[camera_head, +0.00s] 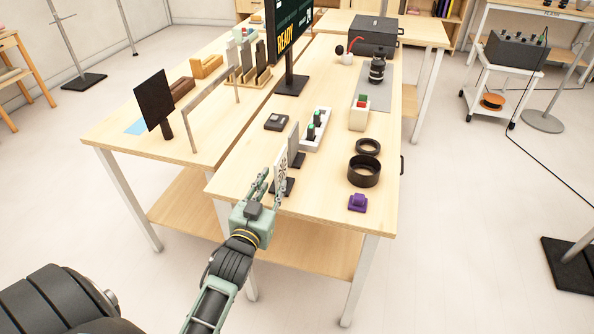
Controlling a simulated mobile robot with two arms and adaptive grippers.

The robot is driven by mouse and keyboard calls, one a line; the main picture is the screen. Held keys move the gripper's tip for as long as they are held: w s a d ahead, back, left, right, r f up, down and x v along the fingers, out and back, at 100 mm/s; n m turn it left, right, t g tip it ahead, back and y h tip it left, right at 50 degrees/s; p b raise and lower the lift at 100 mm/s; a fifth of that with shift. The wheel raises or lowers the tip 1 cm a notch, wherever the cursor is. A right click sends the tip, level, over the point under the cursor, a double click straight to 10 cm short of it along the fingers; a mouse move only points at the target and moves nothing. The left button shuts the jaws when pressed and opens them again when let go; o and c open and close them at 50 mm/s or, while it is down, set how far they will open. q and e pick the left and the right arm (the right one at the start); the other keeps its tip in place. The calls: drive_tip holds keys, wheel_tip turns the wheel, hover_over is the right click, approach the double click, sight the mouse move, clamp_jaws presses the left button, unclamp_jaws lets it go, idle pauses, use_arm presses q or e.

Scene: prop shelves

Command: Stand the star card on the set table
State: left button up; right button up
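A thin white card with a dark pattern (282,161) stands upright near the front left edge of the front table; I cannot make out a star on it. A black base (288,187) shows at its foot. My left gripper (269,181) is right at this card, its two fingers spread apart. The right finger overlaps the card in the picture, and I cannot tell whether it touches. My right gripper is not in view. Which table is the set table is not marked; the front table (325,207) and the left table (120,124) stand side by side.
A grey upright panel (294,147) stands just behind the card. A purple block (357,202), a black ring (364,171) and a white tray (316,130) share the front table. A dark panel (154,97) and an upright frame (191,127) stand on the left table.

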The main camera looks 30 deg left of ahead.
sight(276, 171)
use_arm(q)
drive_tip(key=shift+w+a+r+n, duration=0.1)
drive_tip(key=shift+r+n, duration=0.15)
drive_tip(key=shift+n, duration=0.25)
drive_tip(key=shift+w+r, duration=0.15)
drive_tip(key=shift+w, duration=0.1)
drive_tip(key=w, duration=0.1)
drive_tip(key=w+a, duration=0.1)
drive_tip(key=w+p, duration=0.1)
drive_tip(key=shift+w+a+r, duration=0.15)
drive_tip(key=shift+w+r, duration=0.15)
drive_tip(key=shift+r, duration=0.1)
drive_tip(key=shift+x, duration=1.2)
drive_tip(key=shift+w, duration=0.5)
clamp_jaws()
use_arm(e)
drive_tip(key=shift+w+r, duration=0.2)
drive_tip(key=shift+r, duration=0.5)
